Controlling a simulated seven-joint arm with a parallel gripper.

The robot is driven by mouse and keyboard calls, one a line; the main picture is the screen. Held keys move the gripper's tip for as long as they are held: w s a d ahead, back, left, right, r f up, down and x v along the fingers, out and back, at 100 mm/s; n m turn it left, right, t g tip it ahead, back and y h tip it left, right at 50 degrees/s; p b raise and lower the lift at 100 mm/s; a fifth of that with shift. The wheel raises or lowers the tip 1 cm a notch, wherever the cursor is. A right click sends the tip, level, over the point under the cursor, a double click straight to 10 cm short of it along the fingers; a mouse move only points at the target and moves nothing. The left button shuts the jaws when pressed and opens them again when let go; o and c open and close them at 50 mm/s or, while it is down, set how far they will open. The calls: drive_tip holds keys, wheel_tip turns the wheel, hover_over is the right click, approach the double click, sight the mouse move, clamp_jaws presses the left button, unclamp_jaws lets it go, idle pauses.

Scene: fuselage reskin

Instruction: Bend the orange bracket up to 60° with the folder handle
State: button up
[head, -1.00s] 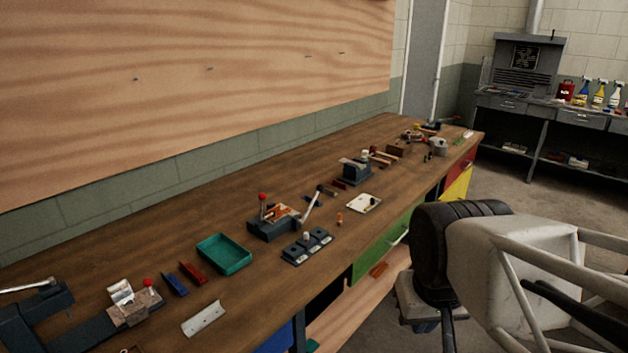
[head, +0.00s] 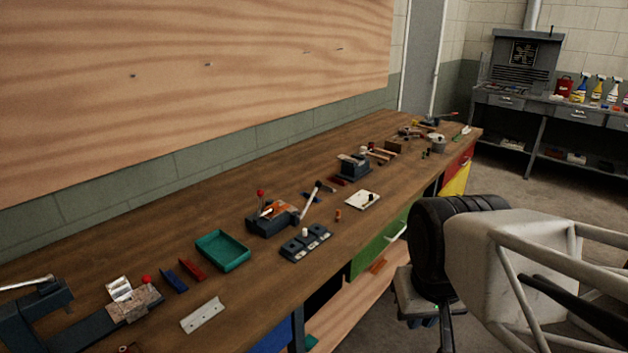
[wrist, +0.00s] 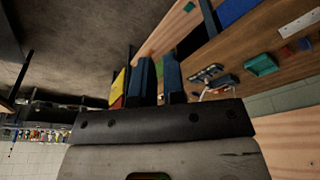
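The folder (head: 265,228) is a dark block on the wooden bench, near the middle of the head view. The orange bracket (head: 278,210) lies on its top; its bend angle is too small to read. A short upright lever with a red knob (head: 260,193) stands at the folder's left. A long pale handle (head: 311,203) with a dark end slants up at its right.
A teal tray (head: 223,264) and a dark block with round fittings (head: 305,243) flank the folder.

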drive_tip(key=o, duration=0.5)
drive_tip(key=shift+w+r, duration=0.15)
drive_tip(key=shift+w, duration=0.15)
drive_tip(key=shift+c, duration=0.2)
drive_tip(key=shift+o, duration=1)
drive_tip(key=w+a+r+m+g, duration=0.1)
drive_tip(key=w+r, duration=0.5)
drive_tip(key=w, duration=1)
drive_tip(key=shift+w+m, duration=0.4)
drive_tip(key=shift+m, duration=0.4)
drive_tip(key=m+g, duration=0.3)
drive_tip(key=m, duration=0.5)
hover_over(316, 183)
drive_tip(key=shift+h, duration=0.4)
wheel_tip(316, 183, down, 14)
drive_tip(key=shift+w+a+r, duration=0.1)
drive_tip(key=shift+w+r, duration=0.05)
drive_tip(key=shift+r, duration=0.05)
drive_tip(key=shift+w+a+f, duration=0.1)
drive_tip(key=shift+w+f, duration=0.1)
drive_tip(key=shift+w, duration=0.05)
drive_tip(key=shift+f, duration=0.1)
drive_tip(key=shift+s+d+f, duration=0.1)
drive_tip(key=shift+s+f, duration=0.05)
drive_tip(key=shift+f, duration=1.1)
drive_tip(key=shift+s+d+f, duration=0.15)
drive_tip(key=shift+f, duration=1.15)
drive_tip(key=shift+s+d+f, duration=0.1)
drive_tip(key=shift+s+f, duration=0.05)
drive_tip(key=shift+f, duration=1.1)
